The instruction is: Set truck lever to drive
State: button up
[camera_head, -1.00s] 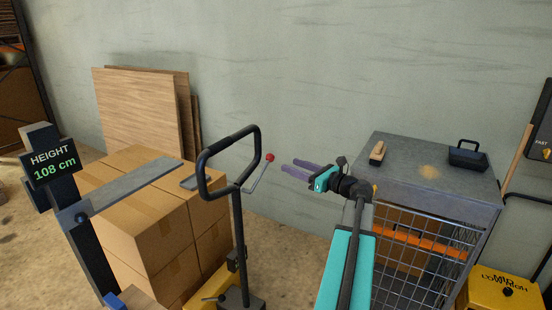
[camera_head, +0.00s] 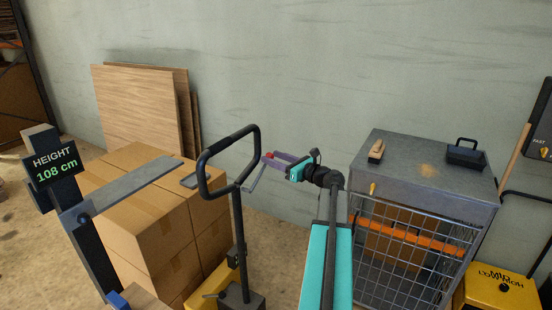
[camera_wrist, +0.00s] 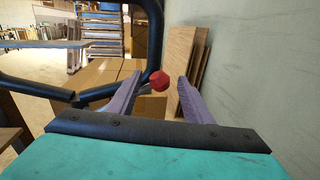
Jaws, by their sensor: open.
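The truck lever is a thin grey rod with a red knob (camera_head: 268,156), beside the black loop handle (camera_head: 205,160) of the pallet truck. My gripper (camera_head: 272,160) has purple fingers and is at the knob in the head view. In the wrist view my gripper (camera_wrist: 158,90) is open, and the red knob (camera_wrist: 159,81) shows between the fingertips, near the left one. I cannot tell whether a finger touches it. Most of the rod is hidden in the wrist view.
Stacked cardboard boxes (camera_head: 160,235) and a height display post (camera_head: 55,165) are at left. Wooden boards (camera_head: 140,110) lean on the wall behind.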

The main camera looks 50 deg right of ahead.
jog(key=shift+c, duration=0.3)
grip_shut()
